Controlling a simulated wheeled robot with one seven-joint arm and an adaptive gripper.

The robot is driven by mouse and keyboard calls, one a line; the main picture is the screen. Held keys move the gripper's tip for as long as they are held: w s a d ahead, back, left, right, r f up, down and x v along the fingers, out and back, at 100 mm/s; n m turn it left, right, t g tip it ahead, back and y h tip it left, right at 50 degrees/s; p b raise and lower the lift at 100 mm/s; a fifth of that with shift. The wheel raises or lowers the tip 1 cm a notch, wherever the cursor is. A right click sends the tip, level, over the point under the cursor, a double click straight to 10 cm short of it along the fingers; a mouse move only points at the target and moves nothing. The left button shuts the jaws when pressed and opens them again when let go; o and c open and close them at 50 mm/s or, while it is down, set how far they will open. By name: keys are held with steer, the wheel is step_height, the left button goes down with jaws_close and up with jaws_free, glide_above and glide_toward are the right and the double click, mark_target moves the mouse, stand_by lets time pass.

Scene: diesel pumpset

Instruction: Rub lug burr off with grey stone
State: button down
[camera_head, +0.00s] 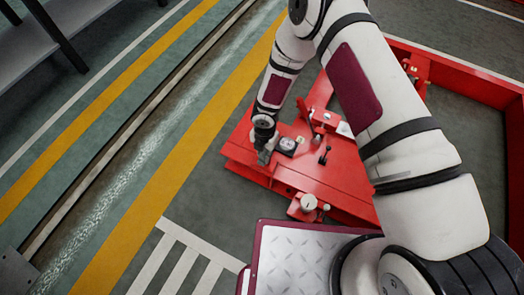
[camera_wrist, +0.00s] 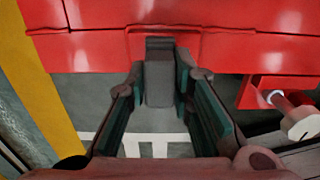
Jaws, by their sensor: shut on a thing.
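My gripper (camera_wrist: 162,88) is shut on a grey block, the grey stone (camera_wrist: 159,82), held between its two dark-green-padded fingers. The stone's far end is at a raised red tab, seemingly the lug (camera_wrist: 190,42), on the edge of the red frame (camera_wrist: 80,50). I cannot tell whether stone and lug touch. No burr can be made out. In the head view my gripper (camera_head: 264,155) points down at the left edge of the red frame (camera_head: 330,180); the stone is too small to tell there.
A square block with a round dial (camera_head: 287,145) sits on the frame beside my gripper. A black lever (camera_head: 324,156) stands nearby. A pale round knob (camera_head: 309,202) sticks out from the front edge and shows in the wrist view (camera_wrist: 300,124). The floor left of the frame is clear.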

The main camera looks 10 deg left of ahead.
steer(key=shift+s+d, duration=0.25)
steer(key=shift+d, duration=0.3)
steer(key=shift+s+d+f+b, duration=0.1)
steer(key=shift+s+d+b, duration=0.1)
steer(key=shift+d+b, duration=0.25)
steer(key=shift+d, duration=0.1)
step_height(320, 180, up, 8)
steer(key=p, duration=0.6)
steer(key=shift+w+a, duration=0.1)
steer(key=shift+a, duration=0.1)
